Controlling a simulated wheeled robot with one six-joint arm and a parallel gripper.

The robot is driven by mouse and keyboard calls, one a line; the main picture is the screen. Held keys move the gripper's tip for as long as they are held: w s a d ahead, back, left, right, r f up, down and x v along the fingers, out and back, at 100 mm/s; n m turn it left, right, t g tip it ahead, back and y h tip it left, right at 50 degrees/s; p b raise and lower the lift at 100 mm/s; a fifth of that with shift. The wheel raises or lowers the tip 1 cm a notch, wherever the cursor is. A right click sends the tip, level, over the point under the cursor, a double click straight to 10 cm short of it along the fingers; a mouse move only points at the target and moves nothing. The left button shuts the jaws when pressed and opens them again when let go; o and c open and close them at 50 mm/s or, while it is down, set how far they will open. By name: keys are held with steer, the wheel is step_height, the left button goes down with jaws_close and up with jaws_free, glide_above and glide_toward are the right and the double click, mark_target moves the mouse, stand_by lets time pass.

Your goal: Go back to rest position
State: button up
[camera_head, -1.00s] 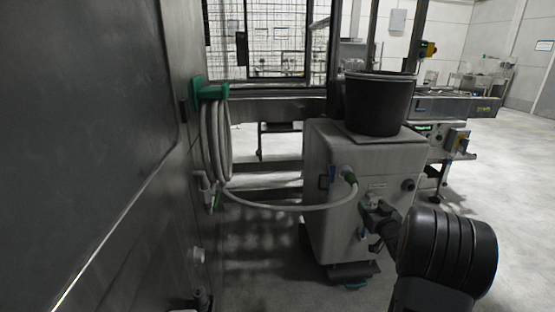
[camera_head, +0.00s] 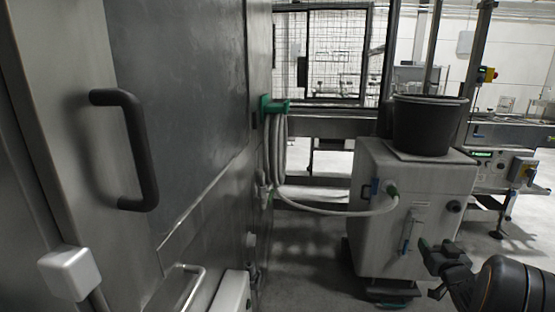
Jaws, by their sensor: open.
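My gripper (camera_head: 437,272) shows at the lower right, at the end of my dark arm. It is open, and I see nothing held in it. It is in front of the lower part of the grey cabinet (camera_head: 405,240); I cannot tell whether it touches it. A small handle-like piece with a blue end (camera_head: 412,228) is on the cabinet face just above and left of the gripper. The rest of my arm runs out of the picture at the lower right corner.
A black bucket (camera_head: 425,125) stands on the cabinet. A pale hose (camera_head: 335,211) runs from the cabinet to a green wall holder (camera_head: 275,106). A steel wall with a black door handle (camera_head: 130,150) fills the left. Some floor (camera_head: 310,270) is clear between wall and cabinet.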

steer(key=s+a+r+g+h+p, duration=0.1)
steer(key=s+a+r+g+p, duration=0.15)
steer(key=a+r+p, duration=0.5)
steer(key=s+a+r+g+p, duration=0.2)
steer(key=a+r+g+p, duration=0.2)
steer(key=a+r+p, duration=0.4)
steer(key=s+a+r+n+g+y+p, duration=0.1)
steer(key=s+a+r+g+p, duration=0.2)
steer(key=s+a, duration=0.4)
steer(key=s+a+r+g+y+p, duration=0.2)
steer(key=s+a+r+g+p, duration=0.2)
steer(key=s, duration=0.7)
steer(key=a+r+p, duration=0.1)
steer(key=a+p, duration=0.1)
steer(key=a, duration=0.1)
steer(key=shift+r+n+y, duration=0.3)
steer(key=shift+r+n, duration=0.1)
steer(key=shift+a+g, duration=0.1)
steer(key=shift+g, duration=0.15)
